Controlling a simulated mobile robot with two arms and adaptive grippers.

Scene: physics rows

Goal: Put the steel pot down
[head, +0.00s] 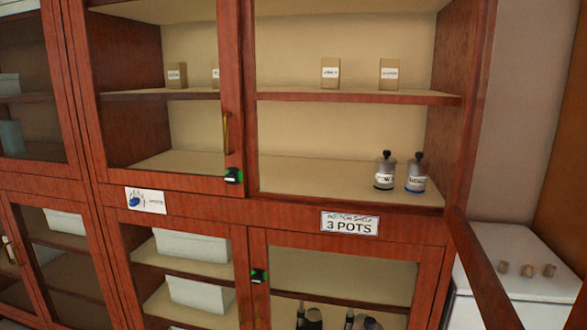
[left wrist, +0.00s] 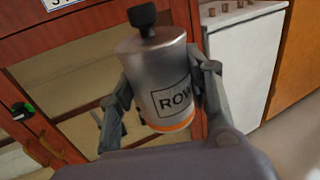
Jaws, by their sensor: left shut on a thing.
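A steel pot (left wrist: 155,75) with a black knob, a "ROW" label and an orange band at its base is in the left wrist view. My left gripper (left wrist: 165,95) is shut on it, with a finger on each side, and holds it slightly tilted in front of the cabinet. Neither gripper shows in the head view, and the held pot is not seen there. Two similar steel pots, a left one (head: 385,172) and a right one (head: 416,175), stand upright side by side on the bottom shelf (head: 310,175) of the upper cabinet. My right gripper is not seen.
A "3 POTS" sign (head: 349,224) is on the rail below that shelf. The shelf is bare left of the two pots. An open door (head: 490,270) stands out at the right, by a white cabinet (head: 520,260) with small blocks on top. Small boxes (head: 330,73) stand on the shelf above.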

